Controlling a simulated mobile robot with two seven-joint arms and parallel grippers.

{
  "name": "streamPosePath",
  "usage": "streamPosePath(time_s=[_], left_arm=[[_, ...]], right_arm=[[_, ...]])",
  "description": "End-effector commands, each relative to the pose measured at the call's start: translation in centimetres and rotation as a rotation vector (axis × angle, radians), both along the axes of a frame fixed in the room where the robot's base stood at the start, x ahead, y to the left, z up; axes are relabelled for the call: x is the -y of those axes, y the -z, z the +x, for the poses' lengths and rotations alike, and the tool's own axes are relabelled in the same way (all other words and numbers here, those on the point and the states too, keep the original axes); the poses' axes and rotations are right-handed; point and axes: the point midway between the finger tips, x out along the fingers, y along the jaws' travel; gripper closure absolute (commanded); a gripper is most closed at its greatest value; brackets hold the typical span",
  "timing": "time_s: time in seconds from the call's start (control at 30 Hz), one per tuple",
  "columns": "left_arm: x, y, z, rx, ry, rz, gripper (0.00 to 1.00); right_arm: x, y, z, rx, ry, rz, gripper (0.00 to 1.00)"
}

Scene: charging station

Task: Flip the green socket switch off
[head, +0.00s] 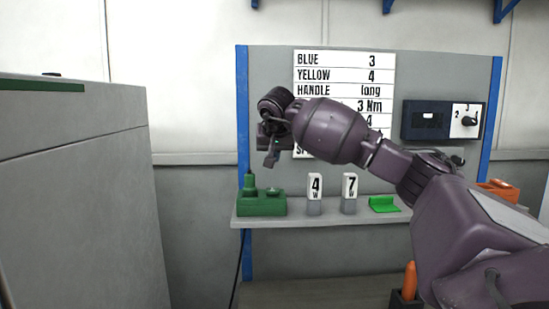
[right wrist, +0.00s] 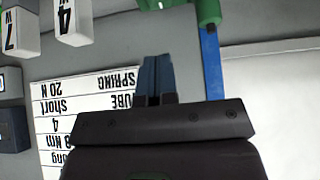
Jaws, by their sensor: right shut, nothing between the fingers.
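The green socket (head: 262,206) sits at the left end of the grey shelf. A tall green plug-like piece (head: 249,184) stands on its left, and a small low green piece (head: 272,191) on its right; I cannot tell the switch's position. In the right wrist view, upside down, green parts of the socket (right wrist: 208,12) show cut off at the top edge. My right gripper (head: 270,161) is above the socket, apart from it, in front of the board. Its fingers (right wrist: 156,72) are shut and empty. My left gripper is not in view.
The shelf (head: 330,219) also holds two white-topped blocks marked 4 (head: 314,190) and 7 (head: 350,190), and a bright green piece (head: 383,204). A label sheet (head: 345,62) and a dial box (head: 440,120) are on the board. A grey cabinet (head: 75,200) stands left.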

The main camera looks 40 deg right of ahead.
Motion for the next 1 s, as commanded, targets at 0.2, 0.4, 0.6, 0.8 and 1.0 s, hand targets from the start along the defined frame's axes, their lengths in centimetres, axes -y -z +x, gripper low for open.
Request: streamPosePath(time_s=[0.2,0.4,0.6,0.8,1.0], left_arm=[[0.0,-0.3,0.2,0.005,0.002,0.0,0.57],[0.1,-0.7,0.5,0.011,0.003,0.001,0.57],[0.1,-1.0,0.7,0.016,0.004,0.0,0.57],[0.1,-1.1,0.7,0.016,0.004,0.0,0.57],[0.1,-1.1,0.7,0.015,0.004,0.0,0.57]], right_arm=[[1.5,3.2,1.8,-0.002,0.0,0.004,1.0],[2.8,6.0,3.4,-0.003,0.001,0.003,1.0],[2.6,8.5,3.1,-0.003,0.0,0.003,1.0],[2.5,9.7,3.0,-0.001,0.0,0.001,1.0],[2.5,9.9,3.0,0.0,-0.001,0.001,1.0]])
